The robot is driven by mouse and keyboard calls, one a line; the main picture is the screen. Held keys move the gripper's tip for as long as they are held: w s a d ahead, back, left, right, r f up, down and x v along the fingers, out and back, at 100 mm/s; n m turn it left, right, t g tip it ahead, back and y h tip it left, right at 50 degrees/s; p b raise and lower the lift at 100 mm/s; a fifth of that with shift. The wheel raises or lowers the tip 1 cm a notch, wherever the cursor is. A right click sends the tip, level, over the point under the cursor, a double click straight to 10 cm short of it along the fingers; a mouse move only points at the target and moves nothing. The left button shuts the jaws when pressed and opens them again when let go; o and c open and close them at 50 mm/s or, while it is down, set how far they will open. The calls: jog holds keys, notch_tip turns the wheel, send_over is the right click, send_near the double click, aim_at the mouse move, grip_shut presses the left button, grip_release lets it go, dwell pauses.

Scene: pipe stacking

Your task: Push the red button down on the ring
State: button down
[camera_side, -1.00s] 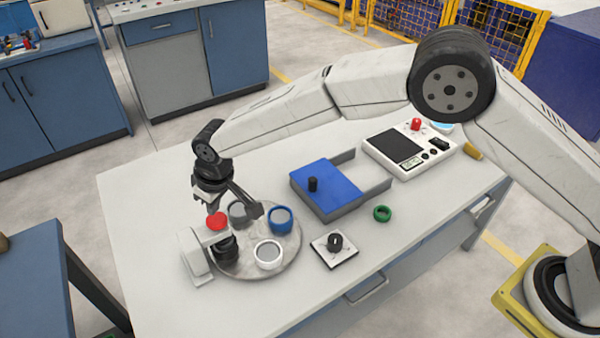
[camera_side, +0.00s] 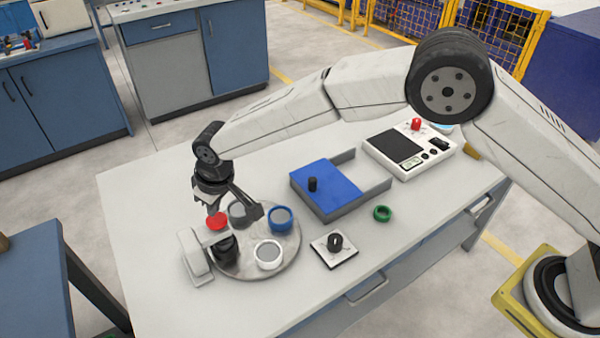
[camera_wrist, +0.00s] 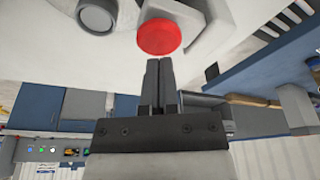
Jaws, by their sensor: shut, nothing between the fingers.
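The red button (camera_side: 217,222) is a round red disc at the left edge of the round plate (camera_side: 288,262), by the white bracket (camera_side: 194,253). In the wrist view the red button (camera_wrist: 159,36) faces me, round and whole. My gripper (camera_side: 212,211) points down over the button, with its fingers together and nothing between them. In the wrist view its fingertips (camera_wrist: 159,62) reach the button's near edge; I cannot tell whether they touch. A black cylindrical part (camera_side: 228,248) is below the button beside the bracket. I cannot make out a ring beneath it.

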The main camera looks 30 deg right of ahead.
aim_at(217, 219)
jog(key=shift+s+d+x, duration=0.1)
jog(key=shift+s+x, duration=0.1)
jog(key=shift+x, duration=0.7)
jog(key=shift+s+d+x, duration=0.1)
jog(key=shift+s+x, duration=0.05)
jog(key=shift+x, duration=0.75)
dwell(1.4)
jog(key=shift+w+a+r+v, duration=0.15)
jog(key=shift+w+v, duration=0.1)
jog(key=shift+v, duration=0.9)
jog(key=shift+w+a+v, duration=0.1)
jog(key=shift+w+v, duration=0.1)
jog(key=shift+v, duration=0.9)
jog(key=shift+w+a+r+v, duration=0.15)
jog(key=shift+w+v, duration=0.1)
jog(key=shift+v, duration=0.9)
jog(key=shift+f, duration=0.1)
jog(key=shift+d, duration=0.3)
jog(key=s+d+r+m, duration=0.1)
jog(key=s+d+r, duration=0.15)
jog(key=d, duration=0.75)
jog(key=s+d+r+m, duration=0.1)
jog(key=s+d+m, duration=0.15)
jog(key=d, duration=0.75)
jog(key=s+d+f+m+h, duration=0.1)
jog(key=s+d+m, duration=0.1)
jog(key=s+d, duration=1.2)
jog(key=s, duration=0.3)
jog(key=shift+s+d, duration=0.35)
